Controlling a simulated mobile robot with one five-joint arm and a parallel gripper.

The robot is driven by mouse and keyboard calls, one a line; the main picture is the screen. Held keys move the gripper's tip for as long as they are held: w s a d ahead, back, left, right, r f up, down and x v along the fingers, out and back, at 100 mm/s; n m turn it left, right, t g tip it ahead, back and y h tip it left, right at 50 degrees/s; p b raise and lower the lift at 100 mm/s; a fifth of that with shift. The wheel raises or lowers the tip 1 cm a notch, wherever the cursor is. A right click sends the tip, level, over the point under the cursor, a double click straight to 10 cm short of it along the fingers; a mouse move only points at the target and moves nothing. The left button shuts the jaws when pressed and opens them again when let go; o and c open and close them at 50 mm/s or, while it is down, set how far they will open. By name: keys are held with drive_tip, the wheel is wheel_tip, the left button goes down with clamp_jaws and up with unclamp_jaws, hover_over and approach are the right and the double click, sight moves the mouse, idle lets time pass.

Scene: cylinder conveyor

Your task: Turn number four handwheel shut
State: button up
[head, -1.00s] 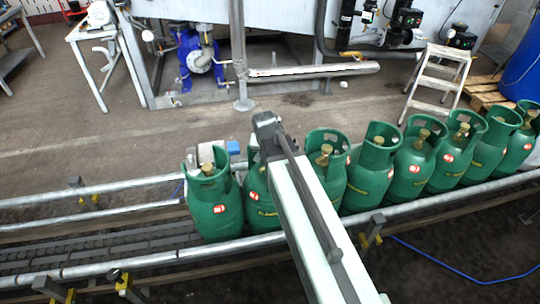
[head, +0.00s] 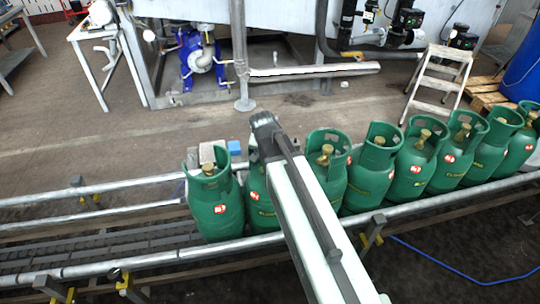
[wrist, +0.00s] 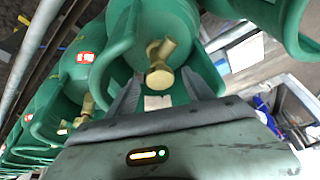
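Several green gas cylinders stand upright in a row on the conveyor, among them the leftmost cylinder (head: 216,212) and one just right of my arm (head: 334,178). Each visible collar surrounds a brass valve, as on the leftmost one (head: 208,169). No numbers can be read, so I cannot tell which is number four. In the wrist view, my gripper (wrist: 163,88) is open, its dark fingers apart on either side of a brass valve (wrist: 159,72) inside a green collar. I cannot tell whether they touch it. In the head view, my arm hides the gripper and part of the second cylinder.
Metal guard rails (head: 110,268) run along the conveyor. The conveyor is bare left of the cylinders. A small blue block (head: 234,147) shows behind the row. A step stool (head: 440,80) and a blue pump (head: 196,62) stand farther back. A blue hose (head: 455,273) lies in front.

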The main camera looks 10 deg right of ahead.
drive_tip(key=p+v, duration=0.7)
drive_tip(key=shift+s+r, duration=0.15)
drive_tip(key=shift+r, duration=0.2)
